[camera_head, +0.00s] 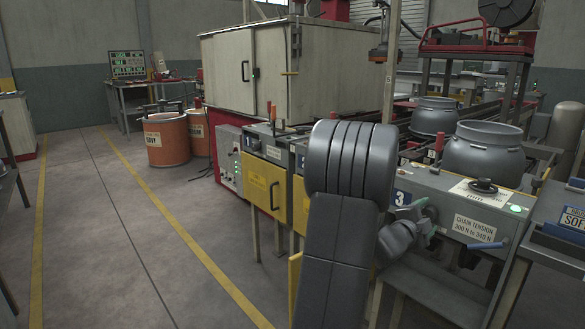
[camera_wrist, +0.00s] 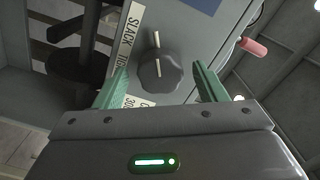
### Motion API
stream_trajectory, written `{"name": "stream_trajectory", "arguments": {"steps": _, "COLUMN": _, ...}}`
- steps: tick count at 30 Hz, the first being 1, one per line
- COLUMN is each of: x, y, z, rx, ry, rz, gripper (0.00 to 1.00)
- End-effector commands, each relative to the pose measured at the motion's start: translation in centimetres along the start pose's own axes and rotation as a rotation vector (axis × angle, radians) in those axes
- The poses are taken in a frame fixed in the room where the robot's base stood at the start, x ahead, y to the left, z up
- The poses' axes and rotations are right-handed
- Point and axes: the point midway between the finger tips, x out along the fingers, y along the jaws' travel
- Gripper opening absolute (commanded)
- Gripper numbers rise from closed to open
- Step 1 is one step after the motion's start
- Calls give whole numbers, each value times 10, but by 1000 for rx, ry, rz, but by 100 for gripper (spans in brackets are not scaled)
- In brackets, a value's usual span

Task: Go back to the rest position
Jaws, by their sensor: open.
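My gripper (camera_wrist: 160,84) is open, with its two green fingers apart in the wrist view. A dark grey round knob (camera_wrist: 159,73) with a pale pointer line shows between and just beyond the fingertips. A gap shows on each side of it, and I cannot tell how far off it is in depth. The knob sits on a grey panel beside a label that reads SLACK. In the head view my gripper (camera_head: 428,217) is at the front of a grey machine panel (camera_head: 452,212) marked CHAIN TENSION. My arm hides part of that machine.
A table with a blue sign (camera_head: 572,220) stands close on the right. Two grey pots (camera_head: 484,152) stand on the line behind the panel. A blue handle (camera_head: 515,241) juts from the panel's right end. Orange drums (camera_head: 167,140) stand far left. The floor (camera_head: 120,235) at left is clear.

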Motion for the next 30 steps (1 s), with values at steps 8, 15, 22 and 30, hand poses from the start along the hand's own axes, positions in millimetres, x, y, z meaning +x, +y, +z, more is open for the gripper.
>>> {"name": "stream_trajectory", "arguments": {"steps": 8, "x": 0, "y": 3, "z": 1, "rx": 263, "ry": 1, "rz": -1, "gripper": 65}}
{"name": "stream_trajectory", "arguments": {"steps": 15, "x": 0, "y": 3, "z": 1, "rx": 489, "ry": 0, "rz": -2, "gripper": 65}}
{"name": "stream_trajectory", "arguments": {"steps": 22, "x": 0, "y": 3, "z": 1, "rx": 705, "ry": 1, "rz": -2, "gripper": 65}}
{"name": "stream_trajectory", "arguments": {"steps": 30, "x": 0, "y": 3, "z": 2, "rx": 953, "ry": 0, "rz": -1, "gripper": 65}}
